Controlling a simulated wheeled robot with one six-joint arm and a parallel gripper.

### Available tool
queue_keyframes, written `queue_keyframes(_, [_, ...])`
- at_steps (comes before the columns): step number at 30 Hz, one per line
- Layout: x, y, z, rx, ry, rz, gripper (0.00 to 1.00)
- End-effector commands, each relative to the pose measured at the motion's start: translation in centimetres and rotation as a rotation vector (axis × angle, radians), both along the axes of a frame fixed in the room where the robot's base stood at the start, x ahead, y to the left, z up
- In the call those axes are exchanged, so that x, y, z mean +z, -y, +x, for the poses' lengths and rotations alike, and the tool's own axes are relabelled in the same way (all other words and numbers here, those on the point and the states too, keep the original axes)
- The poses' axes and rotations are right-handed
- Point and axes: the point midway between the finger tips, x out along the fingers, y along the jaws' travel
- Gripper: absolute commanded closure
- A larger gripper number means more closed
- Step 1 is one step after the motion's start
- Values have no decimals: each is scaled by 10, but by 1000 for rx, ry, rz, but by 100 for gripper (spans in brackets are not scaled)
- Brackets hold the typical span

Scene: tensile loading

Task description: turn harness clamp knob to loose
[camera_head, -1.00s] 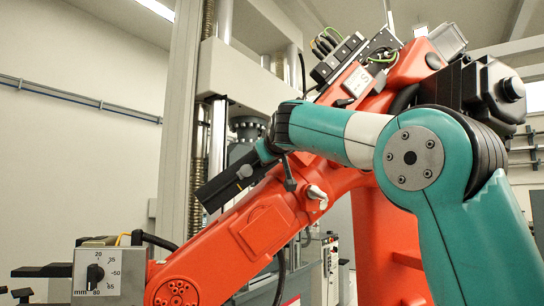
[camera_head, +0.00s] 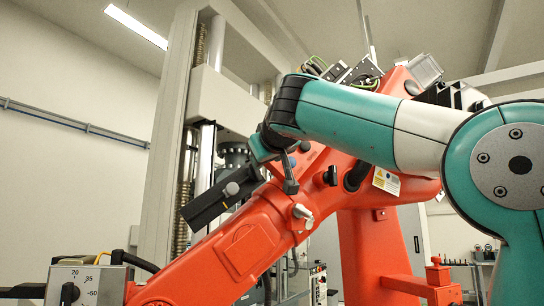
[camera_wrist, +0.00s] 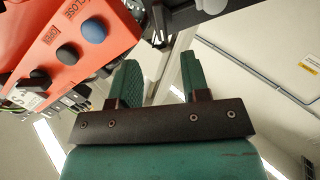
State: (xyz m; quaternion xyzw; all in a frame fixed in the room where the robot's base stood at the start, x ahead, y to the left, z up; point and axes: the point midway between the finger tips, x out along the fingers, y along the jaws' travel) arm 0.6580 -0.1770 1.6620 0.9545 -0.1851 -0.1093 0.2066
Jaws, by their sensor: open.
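My gripper (camera_wrist: 160,64) is open in the wrist view, with two green fingers apart and nothing between them. In the head view my gripper (camera_head: 280,170) hangs below my black wrist, in front of the orange-red arm (camera_head: 245,250). A black winged knob (camera_head: 330,176) is on that arm, right of a blue button (camera_head: 292,160). In the wrist view this knob (camera_wrist: 36,80) is on the orange panel, left of my fingers and apart from them. A pale winged knob (camera_head: 303,214) is lower on the arm. No readable label shows which is the harness clamp knob.
A dark bar-shaped part (camera_head: 215,200) juts left beside my gripper. A testing frame with a pale column (camera_head: 170,130) stands behind. Open wall space is at left.

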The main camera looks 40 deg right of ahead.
Motion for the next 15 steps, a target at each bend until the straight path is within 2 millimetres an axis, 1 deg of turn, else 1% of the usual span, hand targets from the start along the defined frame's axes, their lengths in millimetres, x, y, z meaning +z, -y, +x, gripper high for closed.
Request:
queue_keyframes(1, [1,-7,-11,7,4,0,57])
queue_keyframes(3, [3,-13,-24,6,3,1,57])
queue_keyframes(6, [6,-19,-38,5,2,0,57])
queue_keyframes(10, [8,-23,-48,3,2,0,57])
queue_keyframes(15, [8,-23,-53,1,-1,-1,57])
